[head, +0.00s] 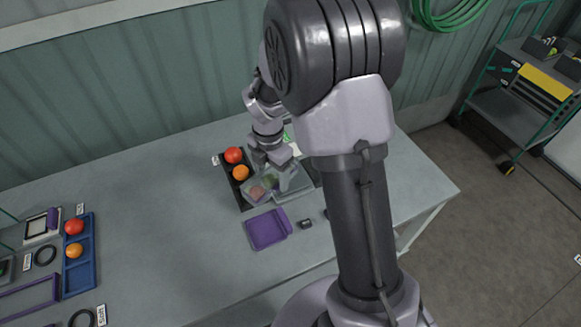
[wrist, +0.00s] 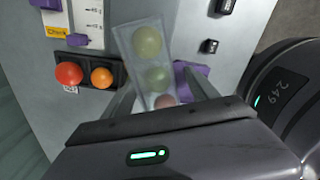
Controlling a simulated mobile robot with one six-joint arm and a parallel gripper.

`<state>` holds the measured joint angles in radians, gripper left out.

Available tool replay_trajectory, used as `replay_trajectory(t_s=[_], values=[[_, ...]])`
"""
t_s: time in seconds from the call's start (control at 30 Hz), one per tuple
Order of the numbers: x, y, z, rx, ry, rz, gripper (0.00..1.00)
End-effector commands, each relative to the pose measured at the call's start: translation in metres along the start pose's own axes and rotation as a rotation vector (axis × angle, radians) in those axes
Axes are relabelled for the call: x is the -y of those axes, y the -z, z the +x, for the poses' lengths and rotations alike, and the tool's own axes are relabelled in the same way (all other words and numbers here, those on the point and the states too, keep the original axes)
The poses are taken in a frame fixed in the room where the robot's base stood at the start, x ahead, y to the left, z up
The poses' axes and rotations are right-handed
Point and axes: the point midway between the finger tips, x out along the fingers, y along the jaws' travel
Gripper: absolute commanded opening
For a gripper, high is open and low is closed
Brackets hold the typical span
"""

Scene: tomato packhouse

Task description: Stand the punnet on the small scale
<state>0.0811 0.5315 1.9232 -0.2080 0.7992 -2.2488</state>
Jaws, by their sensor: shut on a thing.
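A clear punnet (head: 262,188) with round fruit in it is held in my gripper (head: 277,178) above the bench. In the wrist view the punnet (wrist: 151,38) looks long and narrow, with two yellow-green fruits and a reddish one near my fingers. My gripper is shut on it; the fingers are partly hidden behind the punnet and my wrist. A grey flat surface (head: 297,193) lies just right of my gripper, partly covered by my arm; I cannot tell for sure whether it is the small scale.
A black tray (head: 245,204) with a red and an orange tomato lies beside the punnet. A purple tray (head: 250,238) lies in front, with a small black block (head: 305,224) to its right. A blue tray (head: 80,283) stands far left. The bench between is clear.

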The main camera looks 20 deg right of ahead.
Motion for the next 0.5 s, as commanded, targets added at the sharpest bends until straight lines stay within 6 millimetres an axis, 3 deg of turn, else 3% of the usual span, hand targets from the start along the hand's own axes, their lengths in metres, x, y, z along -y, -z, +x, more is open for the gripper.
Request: replay_trajectory(t_s=[0.1, 0.23, 0.37, 0.5], values=[[-0.004, -0.034, 0.006, 0.002, -0.001, 0.004, 0.10], [-0.008, -0.063, 0.009, 0.001, -0.001, 0.003, 0.10], [-0.010, -0.076, 0.009, 0.001, 0.000, 0.000, 0.10], [-0.009, -0.078, 0.031, -0.001, 0.002, 0.000, 0.10]])
